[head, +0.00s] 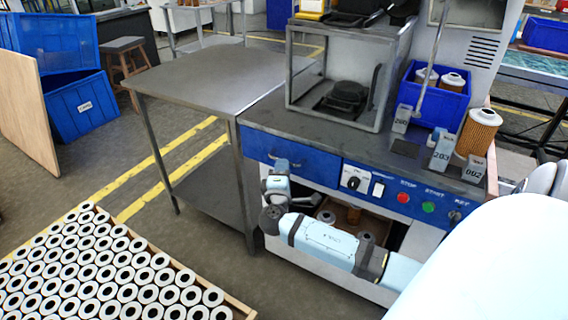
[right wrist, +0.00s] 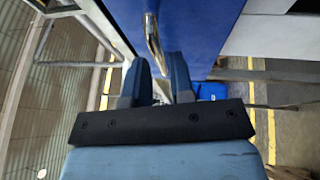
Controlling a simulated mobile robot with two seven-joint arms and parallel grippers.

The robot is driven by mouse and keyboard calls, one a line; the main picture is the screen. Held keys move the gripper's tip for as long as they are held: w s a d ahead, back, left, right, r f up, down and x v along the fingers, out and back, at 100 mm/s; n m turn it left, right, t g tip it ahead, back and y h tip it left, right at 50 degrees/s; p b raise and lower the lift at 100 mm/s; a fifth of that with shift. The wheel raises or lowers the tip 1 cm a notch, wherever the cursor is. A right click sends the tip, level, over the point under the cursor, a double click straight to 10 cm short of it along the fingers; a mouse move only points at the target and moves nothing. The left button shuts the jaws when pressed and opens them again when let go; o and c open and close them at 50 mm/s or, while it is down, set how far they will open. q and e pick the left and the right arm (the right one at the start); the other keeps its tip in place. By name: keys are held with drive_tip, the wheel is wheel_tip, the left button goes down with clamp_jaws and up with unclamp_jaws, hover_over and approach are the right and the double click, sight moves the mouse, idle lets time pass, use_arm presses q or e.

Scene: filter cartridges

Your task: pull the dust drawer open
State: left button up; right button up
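The dust drawer (head: 262,148) is the blue front at the left end of the machine bench. It looks shut, flush with the blue panel beside it. It carries a metal bar handle (head: 291,162), which also shows in the right wrist view (right wrist: 153,40). My right gripper (head: 280,168) is at the drawer front, just below the handle, and hides part of it. In the right wrist view its two blue fingers (right wrist: 161,75) are apart with a gap between them. The handle lies ahead of that gap; contact cannot be told. My left gripper is not in view.
A steel side table (head: 205,75) stands left of the bench. A knob, red and green buttons sit right of the drawer on the control panel (head: 385,193). A blue bin (head: 432,98) with cartridges stands on the bench. A crate of white cartridges (head: 231,304) is at lower left.

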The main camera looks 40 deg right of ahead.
drive_tip(key=x, duration=0.2)
drive_tip(key=shift+w+d, duration=0.25)
drive_tip(key=shift+d, duration=0.1)
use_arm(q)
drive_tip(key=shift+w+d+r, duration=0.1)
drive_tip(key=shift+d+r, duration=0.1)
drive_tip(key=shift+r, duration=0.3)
use_arm(e)
drive_tip(key=shift+w+d, duration=0.1)
drive_tip(key=shift+d, duration=0.05)
clamp_jaws()
